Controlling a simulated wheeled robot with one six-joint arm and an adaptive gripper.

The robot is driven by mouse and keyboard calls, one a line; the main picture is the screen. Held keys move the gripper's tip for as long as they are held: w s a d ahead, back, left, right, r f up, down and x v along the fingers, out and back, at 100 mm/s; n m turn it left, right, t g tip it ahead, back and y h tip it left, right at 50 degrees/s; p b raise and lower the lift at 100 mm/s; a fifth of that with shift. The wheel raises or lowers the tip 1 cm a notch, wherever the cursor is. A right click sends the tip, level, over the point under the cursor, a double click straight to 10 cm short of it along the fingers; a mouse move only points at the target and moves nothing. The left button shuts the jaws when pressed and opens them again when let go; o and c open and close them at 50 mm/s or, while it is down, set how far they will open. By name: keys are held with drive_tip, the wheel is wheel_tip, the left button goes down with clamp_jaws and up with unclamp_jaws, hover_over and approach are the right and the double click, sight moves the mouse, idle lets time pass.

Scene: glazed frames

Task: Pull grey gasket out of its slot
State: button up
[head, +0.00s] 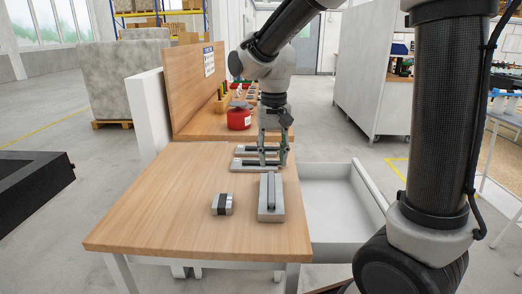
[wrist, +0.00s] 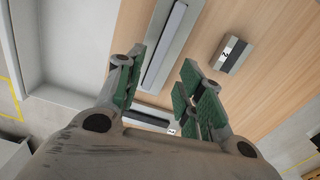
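A long grey strip, which looks like the grey gasket (head: 271,190), lies in the slot of a light grey block (head: 276,214) on the table's right side. In the wrist view the gasket (wrist: 166,45) shows beyond my fingertips, seated along its block (wrist: 189,38). My gripper (head: 273,161) points down over a second slotted block (head: 238,164), farther back on the table. Its fingers are apart with nothing visible between them; in the wrist view my gripper (wrist: 158,82) shows two separated green pads. Whether the fingers touch the second block is unclear.
A small grey block with a black band (head: 222,204) sits left of the gasket block. A red container (head: 239,118) stands on the rear bench before a wooden panel (head: 200,88). A pale open tray or drawer (head: 334,202) adjoins the table's right edge. The table's left side is clear.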

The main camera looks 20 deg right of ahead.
sight(271, 185)
drive_tip(key=shift+w+f+m, duration=0.1)
drive_tip(key=shift+m, duration=0.5)
drive_tip(key=shift+f, duration=4.4)
clamp_jaws()
drive_tip(key=shift+r, duration=0.2)
drive_tip(key=shift+r, duration=1.5)
